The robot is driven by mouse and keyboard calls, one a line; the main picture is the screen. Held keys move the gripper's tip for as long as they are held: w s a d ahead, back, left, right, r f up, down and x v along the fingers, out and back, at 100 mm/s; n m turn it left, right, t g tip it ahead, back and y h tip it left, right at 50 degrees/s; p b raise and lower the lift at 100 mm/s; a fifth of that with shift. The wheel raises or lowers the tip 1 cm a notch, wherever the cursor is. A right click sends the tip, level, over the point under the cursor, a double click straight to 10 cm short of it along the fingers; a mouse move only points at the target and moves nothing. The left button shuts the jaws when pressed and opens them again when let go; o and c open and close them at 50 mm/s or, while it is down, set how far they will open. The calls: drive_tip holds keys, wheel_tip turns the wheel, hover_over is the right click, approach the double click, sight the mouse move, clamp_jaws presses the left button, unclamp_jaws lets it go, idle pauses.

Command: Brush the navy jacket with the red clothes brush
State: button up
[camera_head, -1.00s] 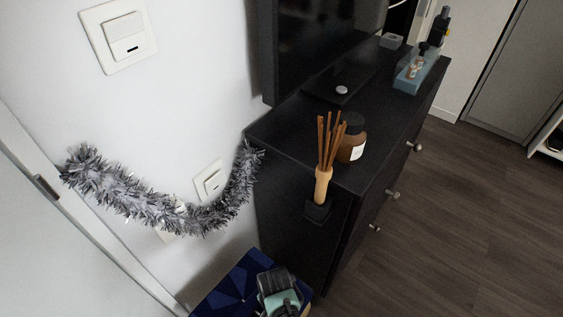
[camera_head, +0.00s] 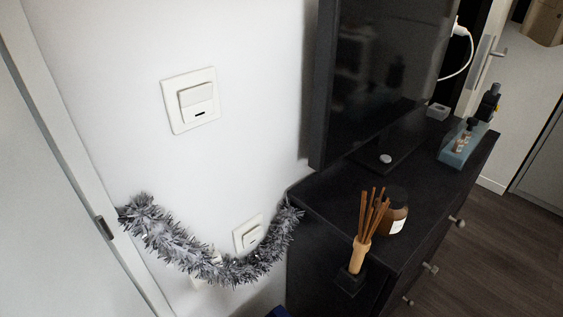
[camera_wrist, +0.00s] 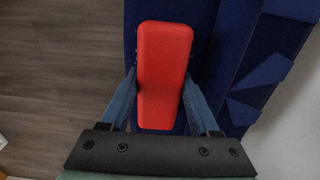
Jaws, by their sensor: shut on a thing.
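The red clothes brush (camera_wrist: 163,70) shows in the wrist view as a long rounded red block. My gripper (camera_wrist: 162,100) is shut on it, with one blue finger at each side. Dark blue surfaces (camera_wrist: 225,60) lie behind and to the right of the brush; I cannot tell whether they are the navy jacket, or whether the brush touches them. In the head view my gripper is not seen, and only a small blue patch (camera_head: 278,313) shows at the bottom edge.
A black dresser (camera_head: 320,285) stands right of the white wall, bearing a reed diffuser (camera_head: 360,250), a brown jar (camera_head: 394,212), a blue tray (camera_head: 466,146) with bottles and a dark screen (camera_head: 385,70). Silver tinsel (camera_head: 200,255) hangs on the wall. Wooden floor (camera_wrist: 55,70) shows left of the brush.

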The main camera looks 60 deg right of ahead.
drive_tip(key=shift+w+a+p, duration=0.2)
drive_tip(key=shift+a+p, duration=0.1)
drive_tip(key=shift+a, duration=0.5)
drive_tip(key=shift+w+a+p, duration=0.15)
drive_tip(key=shift+a+p, duration=0.15)
drive_tip(key=shift+a, duration=0.45)
drive_tip(key=shift+w+a+p, duration=0.2)
drive_tip(key=shift+a+p, duration=0.1)
drive_tip(key=shift+a, duration=0.5)
drive_tip(key=shift+s+d+b, duration=0.15)
drive_tip(key=shift+s+d, duration=0.05)
drive_tip(key=shift+d, duration=0.6)
drive_tip(key=shift+s+d+b, duration=0.1)
drive_tip(key=shift+s+d, duration=0.1)
drive_tip(key=shift+d, duration=0.6)
drive_tip(key=shift+s+d+b, duration=0.15)
drive_tip(key=shift+s+d, duration=0.05)
drive_tip(key=shift+d, duration=0.6)
drive_tip(key=d, duration=0.2)
drive_tip(key=s+d+b, duration=0.1)
drive_tip(key=d, duration=0.1)
drive_tip(key=shift+f, duration=0.1)
drive_tip(key=shift+d, duration=0.3)
drive_tip(key=shift+d, duration=0.1)
